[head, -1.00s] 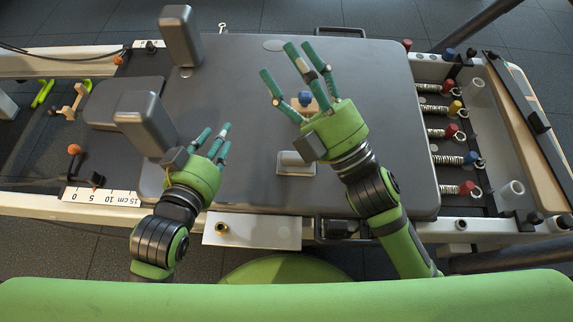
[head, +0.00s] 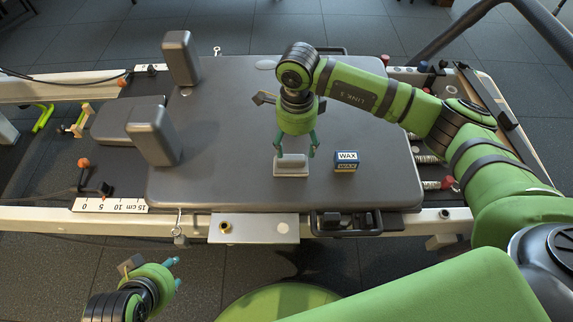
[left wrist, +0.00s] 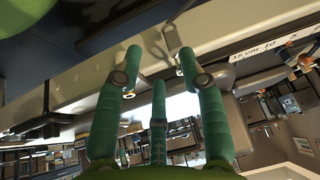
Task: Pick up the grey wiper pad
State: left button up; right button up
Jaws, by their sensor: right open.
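The grey wiper pad (head: 291,168) lies on the dark grey padded carriage top, near its front middle in the head view. My right gripper (head: 296,152) points down right over the pad. Its teal fingers are open, one on each side of the pad's raised handle; I cannot tell whether they touch it. My left gripper (head: 174,272) is low in front of the frame, away from the pad. In the left wrist view its fingers (left wrist: 160,75) are spread, with nothing between them.
A blue and yellow wax box (head: 346,161) stands just right of the pad. Two grey shoulder blocks (head: 153,136) and (head: 181,58) stand at the left. A white plate with a brass fitting (head: 226,227) is at the front edge. The carriage between blocks and pad is clear.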

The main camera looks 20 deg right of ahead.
aim_at(293, 160)
jog(key=shift+f, duration=0.55)
jog(key=f, duration=0.1)
jog(key=f+b, duration=0.1)
jog(key=f, duration=0.2)
jog(key=shift+s+a+f, duration=0.25)
jog(key=shift+a+f, duration=0.1)
jog(key=shift+f, duration=0.15)
pick_arm(q)
jog(key=w+d+r+t+h, duration=0.1)
jog(key=w+d+r+t, duration=0.2)
jog(key=w+r+t, duration=0.2)
jog(key=shift+w+d+r+m, duration=0.15)
jog(key=shift+w+m, duration=0.15)
jog(key=shift+w, duration=0.95)
pick_arm(e)
jog(key=c, duration=1.3)
